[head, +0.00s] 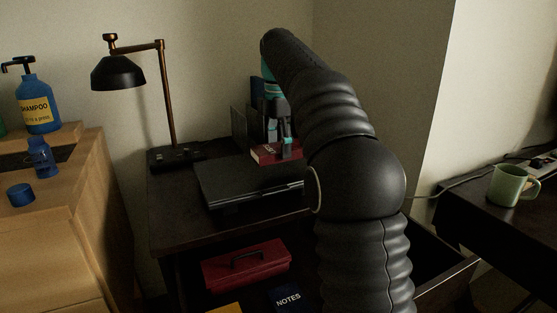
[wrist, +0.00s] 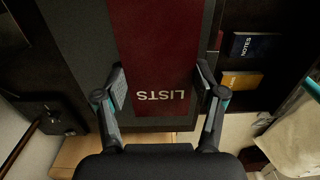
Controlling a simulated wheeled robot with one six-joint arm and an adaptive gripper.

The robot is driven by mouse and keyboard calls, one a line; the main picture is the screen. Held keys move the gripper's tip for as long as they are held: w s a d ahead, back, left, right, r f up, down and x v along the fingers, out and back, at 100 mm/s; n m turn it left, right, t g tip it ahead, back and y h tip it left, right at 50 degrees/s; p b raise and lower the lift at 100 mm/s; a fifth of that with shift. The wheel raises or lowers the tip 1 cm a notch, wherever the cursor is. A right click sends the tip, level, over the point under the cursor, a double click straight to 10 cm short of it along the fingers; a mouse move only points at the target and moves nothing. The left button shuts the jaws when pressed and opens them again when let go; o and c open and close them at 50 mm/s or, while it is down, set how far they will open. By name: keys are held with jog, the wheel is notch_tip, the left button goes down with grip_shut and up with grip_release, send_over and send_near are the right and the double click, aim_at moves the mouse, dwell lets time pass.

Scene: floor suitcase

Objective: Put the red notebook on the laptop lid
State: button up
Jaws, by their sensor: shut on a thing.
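The red notebook (head: 268,154) is held by my gripper (head: 286,135) above the rear part of the closed dark laptop (head: 235,187) on the desk. In the wrist view the red notebook (wrist: 155,45) shows the word LISTS, with one finger of my gripper (wrist: 160,85) against each side edge. The dark laptop (wrist: 82,35) spreads out beneath it there. I cannot tell whether the notebook touches the lid. My arm hides the right part of the desk in the head view.
A black lamp (head: 118,72) stands on the desk at the back left. A red toolbox (head: 245,264) and a dark blue NOTES book (head: 288,299) lie lower down. A wooden cabinet (head: 65,220) with a shampoo bottle (head: 38,105) is at left, a green mug (head: 513,185) at right.

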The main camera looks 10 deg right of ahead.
aim_at(279, 148)
jog(key=shift+f, duration=1.95)
jog(key=shift+f, duration=0.15)
jog(key=o, duration=1.2)
jog(key=shift+r, duration=3.9)
